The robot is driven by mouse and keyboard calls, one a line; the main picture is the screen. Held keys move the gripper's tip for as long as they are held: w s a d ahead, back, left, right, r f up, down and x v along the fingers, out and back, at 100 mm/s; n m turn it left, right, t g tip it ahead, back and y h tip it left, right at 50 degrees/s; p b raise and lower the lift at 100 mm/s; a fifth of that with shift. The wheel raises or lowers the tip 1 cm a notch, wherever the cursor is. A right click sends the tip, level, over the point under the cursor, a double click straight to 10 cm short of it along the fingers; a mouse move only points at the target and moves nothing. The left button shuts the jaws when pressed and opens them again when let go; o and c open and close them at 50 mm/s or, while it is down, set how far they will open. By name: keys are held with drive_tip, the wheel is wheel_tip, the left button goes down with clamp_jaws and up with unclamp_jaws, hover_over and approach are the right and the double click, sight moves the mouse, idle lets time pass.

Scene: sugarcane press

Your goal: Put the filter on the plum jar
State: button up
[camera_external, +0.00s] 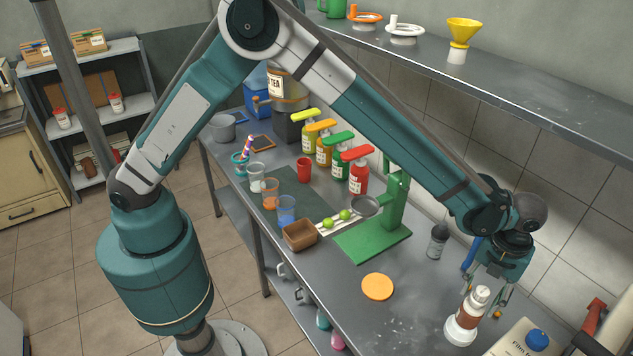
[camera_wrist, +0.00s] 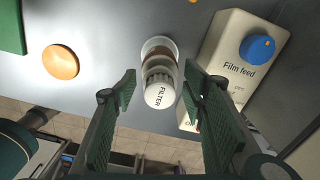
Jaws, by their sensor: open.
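A white cap-like piece lettered FILTER (camera_wrist: 160,91) shows in the wrist view between my fingers, in line with a clear and brown container beneath it. In the external view this white-and-brown stack (camera_external: 467,317) stands near the front right of the steel counter. My gripper (camera_wrist: 159,88) is open, with a finger on each side of the filter and visible gaps to it. In the external view my gripper (camera_external: 490,296) points down beside the stack. I cannot tell which container is the plum jar; none has a readable plum label.
A Film feed box (camera_wrist: 232,65) with a blue knob stands right of the filter. An orange disc (camera_external: 377,287) lies to the left. A green press (camera_external: 392,222), a dark bottle (camera_external: 437,241) and several cups and pump bottles stand farther back. A shelf (camera_external: 500,85) overhangs the counter.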

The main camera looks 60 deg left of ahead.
sight(484, 290)
drive_tip(key=shift+r, duration=0.1)
wheel_tip(484, 290, up, 12)
idle(0.8)
idle(0.5)
